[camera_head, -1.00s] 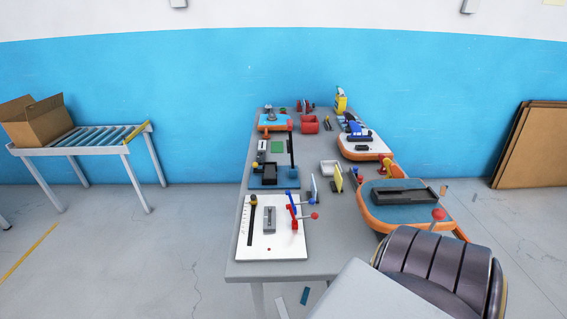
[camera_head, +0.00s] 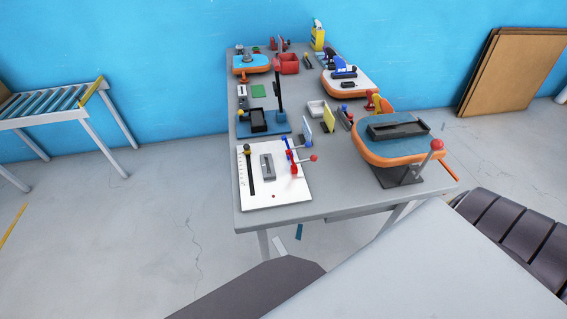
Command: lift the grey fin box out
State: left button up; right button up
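A small grey slotted block (camera_head: 267,166), which looks like the grey fin box, lies on a white board (camera_head: 262,199) at the near end of the workbench. A black bar with a yellow-brown knob (camera_head: 249,171) lies to its left, and red and blue levers (camera_head: 292,162) stand to its right. A longer dark grey slotted box (camera_head: 399,129) sits on a blue board with an orange rim (camera_head: 375,156) at the bench's right side. I cannot tell for certain which is meant. Neither of my grippers is in view.
The grey workbench (camera_head: 325,207) carries several other fixtures, a red bin (camera_head: 289,64) and a yellow bottle (camera_head: 318,36) toward the back. A red-knobbed lever (camera_head: 434,153) rises by the right board. A roller stand (camera_head: 60,105) is at the left; open floor lies between.

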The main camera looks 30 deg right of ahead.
aim_at(267, 165)
jog(key=i+j+z, duration=0.15)
jog(key=z, duration=0.3)
jog(key=i+j+z, duration=0.1)
jog(key=z, duration=0.35)
jog(key=i+j+z, duration=0.15)
jog(key=j+z, duration=0.15)
jog(key=i+j+z, duration=0.1)
jog(key=j+z, duration=0.55)
jog(key=i+j, duration=0.05)
jog(key=j, duration=0.05)
